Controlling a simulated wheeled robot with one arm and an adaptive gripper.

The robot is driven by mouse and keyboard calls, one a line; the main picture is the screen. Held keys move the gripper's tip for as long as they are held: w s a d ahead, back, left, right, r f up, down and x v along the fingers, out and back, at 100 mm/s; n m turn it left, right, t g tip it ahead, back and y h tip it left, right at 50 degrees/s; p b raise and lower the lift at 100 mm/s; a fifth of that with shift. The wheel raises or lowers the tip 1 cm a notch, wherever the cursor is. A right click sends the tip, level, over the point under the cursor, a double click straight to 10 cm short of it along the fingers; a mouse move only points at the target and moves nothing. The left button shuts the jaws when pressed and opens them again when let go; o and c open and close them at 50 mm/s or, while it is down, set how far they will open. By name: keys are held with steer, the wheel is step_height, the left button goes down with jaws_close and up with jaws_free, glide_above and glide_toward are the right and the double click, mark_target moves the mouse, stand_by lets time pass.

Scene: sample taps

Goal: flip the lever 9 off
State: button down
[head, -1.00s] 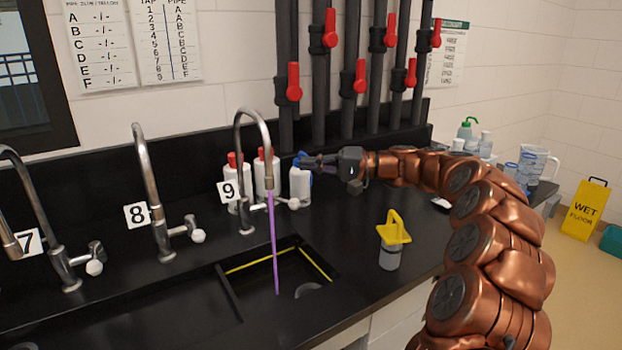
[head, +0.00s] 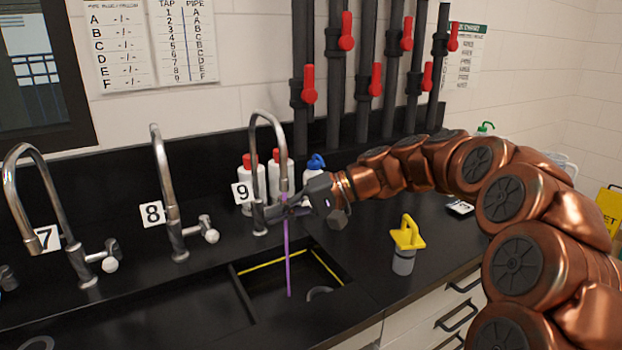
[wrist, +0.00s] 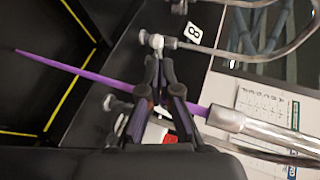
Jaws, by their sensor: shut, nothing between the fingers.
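Tap 9 (head: 258,165) is a curved metal spout beside its number 9 card (head: 242,193). A purple stream (head: 288,262) runs from it into the sink (head: 243,290). My gripper (head: 283,207) is shut and empty at tap 9, by the stream. It hides most of lever 9 in the head view. In the wrist view, my gripper (wrist: 158,64) has its fingertips together. The tap 9 spout (wrist: 225,118) and stream pass beside the fingers. A metal knob left of the fingers (wrist: 110,103) looks like lever 9, partly covered; I cannot tell whether the fingers touch it.
Tap 8 (head: 165,190) and tap 7 (head: 45,200) stand to the left. White bottles (head: 280,172) stand behind tap 9. A yellow-topped container (head: 405,245) stands on the counter to the right. Red-handled pipes (head: 308,85) rise along the wall.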

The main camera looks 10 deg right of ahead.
steer(key=s+a+f+h, duration=0.1)
steer(key=s, duration=0.2)
steer(key=s+a+f+g+h, duration=0.1)
steer(key=s+f, duration=0.1)
steer(key=s, duration=0.2)
steer(key=s+a+f+n+g+h, duration=0.1)
steer(key=s+f, duration=0.1)
steer(key=s, duration=0.2)
steer(key=shift+s+f, duration=0.1)
steer(key=shift+s, duration=0.1)
steer(key=s+f+h, duration=0.1)
steer(key=s, duration=0.1)
steer(key=s+f, duration=0.1)
steer(key=s, duration=0.1)
steer(key=s+d+f+g+h, duration=0.1)
steer(key=s, duration=0.1)
steer(key=shift+s+f+h, duration=0.15)
steer(key=shift+f+h, duration=0.15)
steer(key=s+d+f+h, duration=0.3)
steer(key=s+d+f, duration=0.1)
steer(key=s+d, duration=0.3)
steer(key=s+d+f+g+h, duration=0.1)
steer(key=s+d+f+h, duration=0.3)
steer(key=s+d, duration=0.3)
steer(key=s+f, duration=0.1)
steer(key=s, duration=0.4)
steer(key=shift+f+h, duration=0.3)
steer(key=shift+s+a, duration=0.1)
steer(key=shift+a, duration=0.05)
